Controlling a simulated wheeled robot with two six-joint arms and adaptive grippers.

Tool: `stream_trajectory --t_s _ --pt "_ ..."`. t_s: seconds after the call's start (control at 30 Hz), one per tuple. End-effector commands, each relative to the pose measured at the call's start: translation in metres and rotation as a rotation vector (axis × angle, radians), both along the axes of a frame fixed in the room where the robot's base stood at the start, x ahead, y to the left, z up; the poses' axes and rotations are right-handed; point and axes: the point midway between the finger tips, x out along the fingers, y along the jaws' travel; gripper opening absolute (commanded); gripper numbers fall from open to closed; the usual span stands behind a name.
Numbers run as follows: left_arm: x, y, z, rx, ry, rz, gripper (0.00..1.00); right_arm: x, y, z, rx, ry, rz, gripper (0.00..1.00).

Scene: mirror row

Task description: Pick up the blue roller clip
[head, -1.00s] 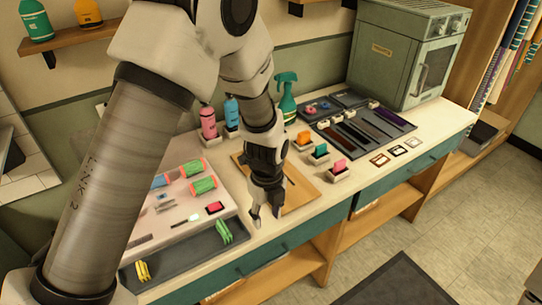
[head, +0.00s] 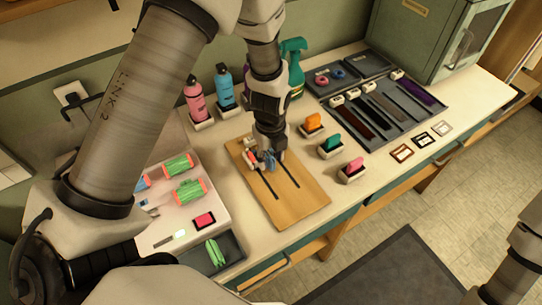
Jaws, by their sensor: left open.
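My left gripper (head: 268,159) is open and points down over the far end of a wooden board (head: 308,203) with dark slots. A small blue piece (head: 271,162), which looks like the blue roller clip, is between or just beside its fingertips. The fingers partly cover it, and I cannot tell whether they touch it. A small red and white piece (head: 252,157) is close by on its left. Another blue piece (head: 142,183) shows partly behind my arm, near the green rollers (head: 189,190). My right gripper is out of view; only part of my right arm shows at the lower right.
Pink (head: 195,103) and blue (head: 224,88) bottles and a green spray bottle (head: 295,66) stand behind the board. Orange, teal and pink pieces in small holders (head: 351,172) line its right side. A dark tray (head: 385,112) lies beyond. A green clip (head: 215,252) lies front left.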

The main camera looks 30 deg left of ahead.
Motion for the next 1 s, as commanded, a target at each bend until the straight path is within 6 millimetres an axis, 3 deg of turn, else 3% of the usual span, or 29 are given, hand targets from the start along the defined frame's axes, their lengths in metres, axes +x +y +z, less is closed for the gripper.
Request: stream_trajectory --t_s 0.13,0.33,0.4,0.47,0.83,1.0 --pt "0.001 0.000 -0.017 0.000 -0.001 0.000 0.46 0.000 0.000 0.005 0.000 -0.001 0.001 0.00" --pt "0.001 0.000 -0.018 -0.001 -0.002 0.000 0.46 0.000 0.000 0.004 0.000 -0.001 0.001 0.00" --pt "0.001 0.000 -0.018 -0.001 -0.002 0.000 0.21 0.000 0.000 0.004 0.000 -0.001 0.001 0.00" --pt "0.001 0.000 -0.018 -0.001 -0.002 0.000 0.03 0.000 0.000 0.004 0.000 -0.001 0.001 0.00" --pt "0.001 0.000 -0.017 0.000 -0.001 0.001 0.00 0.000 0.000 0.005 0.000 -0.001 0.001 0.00" --pt "0.002 0.001 -0.008 -0.001 -0.002 0.004 0.00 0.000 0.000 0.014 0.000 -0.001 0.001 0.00"
